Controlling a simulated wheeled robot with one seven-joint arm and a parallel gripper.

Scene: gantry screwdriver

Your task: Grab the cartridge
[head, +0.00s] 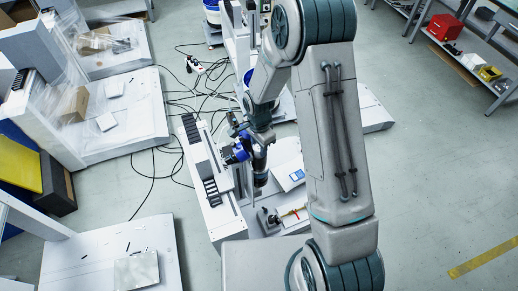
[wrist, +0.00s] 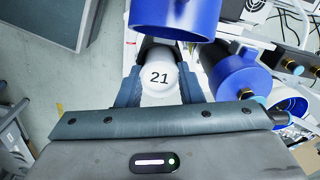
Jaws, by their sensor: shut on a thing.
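The cartridge (wrist: 160,78) is a white rounded piece marked "21", seen end-on in the wrist view. My gripper (wrist: 160,88) has a blue-grey finger on each side of it and is shut on it. A large blue cylinder (wrist: 175,16) sits just beyond the cartridge, at the top of the view. I cannot tell whether they touch. In the head view my gripper (head: 261,137) is at the gantry station, beside a blue part (head: 237,153). I cannot make out the cartridge there.
More blue cylinders (wrist: 238,78) stand close to the right of my gripper in the wrist view. In the head view a white bench (head: 225,218) with a dark slotted rack (head: 196,150) lies left of my gripper. Black cables (head: 200,95) cross the floor behind.

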